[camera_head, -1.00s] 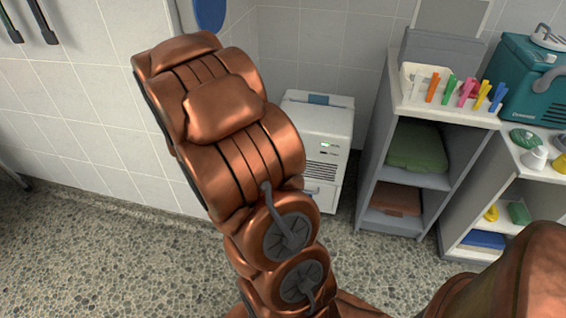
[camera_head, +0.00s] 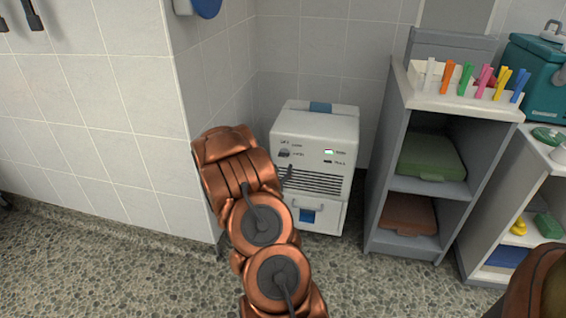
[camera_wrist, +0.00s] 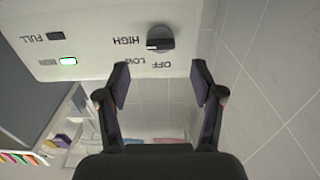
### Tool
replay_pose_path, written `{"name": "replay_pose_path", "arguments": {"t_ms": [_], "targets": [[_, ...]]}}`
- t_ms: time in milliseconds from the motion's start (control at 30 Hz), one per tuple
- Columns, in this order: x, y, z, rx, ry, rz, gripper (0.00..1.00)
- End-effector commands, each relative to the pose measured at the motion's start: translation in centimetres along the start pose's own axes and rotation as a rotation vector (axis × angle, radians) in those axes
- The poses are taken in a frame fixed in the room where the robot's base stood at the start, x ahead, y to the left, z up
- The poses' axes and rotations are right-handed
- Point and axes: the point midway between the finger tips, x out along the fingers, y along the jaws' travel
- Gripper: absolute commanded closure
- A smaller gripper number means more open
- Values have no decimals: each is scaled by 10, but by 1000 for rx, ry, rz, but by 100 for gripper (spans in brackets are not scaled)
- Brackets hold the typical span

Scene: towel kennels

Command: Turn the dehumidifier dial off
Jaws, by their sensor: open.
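The white dehumidifier (camera_head: 318,145) stands on the floor against the back wall. Its dial (camera_head: 284,153) is at the upper left of the front panel. In the wrist view the panel looks upside down, and the dark round dial (camera_wrist: 160,39) shows beside the labels HIGH, LOW and OFF. The dial's light-edged pointer lies toward HIGH. My gripper (camera_wrist: 160,82) is open and empty, its fingers apart, with the dial beyond and between the fingertips in the picture. No touch shows. In the head view my arm hides most of the gripper.
A green light (camera_wrist: 68,61) is lit on the panel. A grey shelf unit (camera_head: 378,170) with folded towels and a tray of coloured pegs stands close to the right. A tiled wall corner (camera_head: 195,120) is close on the left.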

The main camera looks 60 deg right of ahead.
Motion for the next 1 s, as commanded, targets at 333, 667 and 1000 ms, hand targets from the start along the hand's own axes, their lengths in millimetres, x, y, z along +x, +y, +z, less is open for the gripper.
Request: {"name": "replay_pose_path", "arguments": {"t_ms": [333,667,1000], "targets": [[46,0,2,2,0,-1,33],[68,-1,1,2,-4,-1,33],[69,-1,1,1,-5,-2,38]]}}
